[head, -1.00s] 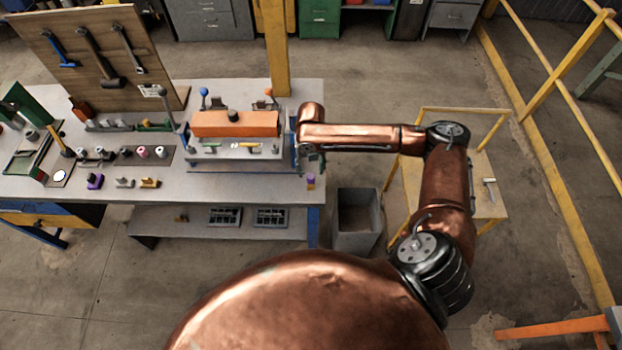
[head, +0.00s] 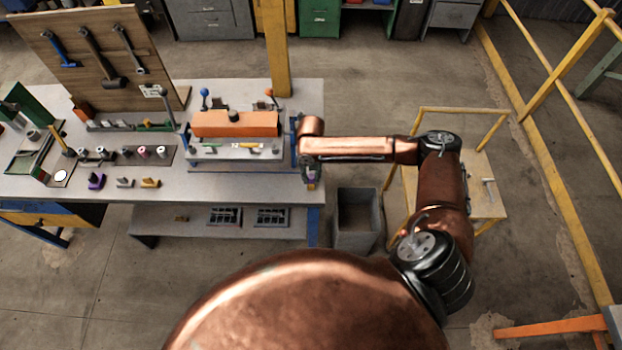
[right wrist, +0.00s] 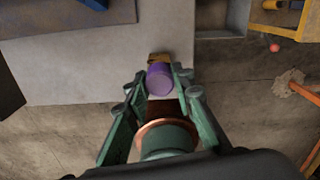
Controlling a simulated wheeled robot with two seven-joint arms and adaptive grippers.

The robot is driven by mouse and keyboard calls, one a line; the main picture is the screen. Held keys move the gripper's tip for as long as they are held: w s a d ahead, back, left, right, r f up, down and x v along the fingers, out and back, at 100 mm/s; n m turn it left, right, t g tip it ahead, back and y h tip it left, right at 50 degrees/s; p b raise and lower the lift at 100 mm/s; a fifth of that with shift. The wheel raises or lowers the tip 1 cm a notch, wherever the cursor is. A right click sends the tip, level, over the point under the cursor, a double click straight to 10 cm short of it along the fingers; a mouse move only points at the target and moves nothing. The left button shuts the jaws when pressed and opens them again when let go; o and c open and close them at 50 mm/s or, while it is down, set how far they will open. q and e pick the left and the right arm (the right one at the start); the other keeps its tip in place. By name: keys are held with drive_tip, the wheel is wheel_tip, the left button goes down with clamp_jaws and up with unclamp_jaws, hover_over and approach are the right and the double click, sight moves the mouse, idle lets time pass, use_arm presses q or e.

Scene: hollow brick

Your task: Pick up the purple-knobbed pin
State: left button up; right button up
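The purple-knobbed pin (head: 311,184) is at the right front edge of the workbench, partly hidden by my right gripper. In the right wrist view its purple knob (right wrist: 160,79) lies between the two fingertips, with a brass-coloured piece (right wrist: 160,58) just beyond it. My right gripper (right wrist: 159,79) has its green fingers apart, one on each side of the knob. A narrow gap shows at the left finger; contact at the right finger cannot be told. In the head view the right gripper (head: 308,174) is small and mostly covered by its own wrist. My left gripper is not in view.
An orange-topped fixture (head: 235,124) stands on the workbench (head: 230,186) just left of my right gripper. A grey open bin (head: 356,220) stands on the floor right of the bench. A yellow-framed cart (head: 487,207) stands under my right arm.

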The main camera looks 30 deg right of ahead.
clamp_jaws()
